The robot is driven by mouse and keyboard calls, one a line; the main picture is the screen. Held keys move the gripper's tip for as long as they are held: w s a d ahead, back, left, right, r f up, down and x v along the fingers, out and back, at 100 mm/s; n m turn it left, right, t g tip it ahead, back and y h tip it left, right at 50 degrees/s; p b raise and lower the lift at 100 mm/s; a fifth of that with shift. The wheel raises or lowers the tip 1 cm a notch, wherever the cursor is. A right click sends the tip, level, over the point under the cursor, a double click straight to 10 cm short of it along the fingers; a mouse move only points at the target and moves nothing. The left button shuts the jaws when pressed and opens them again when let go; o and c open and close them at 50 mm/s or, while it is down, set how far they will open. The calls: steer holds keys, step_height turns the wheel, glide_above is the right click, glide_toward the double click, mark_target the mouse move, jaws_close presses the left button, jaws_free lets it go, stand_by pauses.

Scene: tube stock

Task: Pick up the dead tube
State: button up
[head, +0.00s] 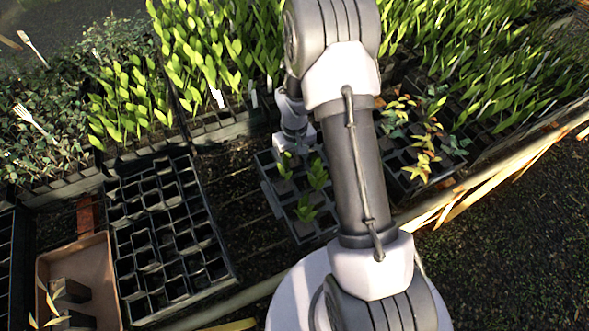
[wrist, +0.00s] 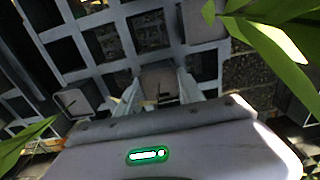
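A square tube (wrist: 158,80) with bare brown soil and a thin dark twig shows just beyond my gripper in the wrist view; no green leaf is seen on it. My gripper (wrist: 158,92) has its two pale fingers apart, one on either side of this tube's near part. I see no clear contact. In the head view my gripper (head: 284,145) is low at the back of the middle crate (head: 268,200), largely hidden by my arm. The tube between the fingers cannot be made out there.
Green seedlings (head: 305,208) stand in the middle crate, and leaves (wrist: 270,40) hang close to my gripper. An empty-celled crate (head: 228,268) is at left. A tan tray (head: 103,262) with dark tubes (head: 70,292) lies front left. Dense seedling trays stand behind.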

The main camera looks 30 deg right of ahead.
jaws_close()
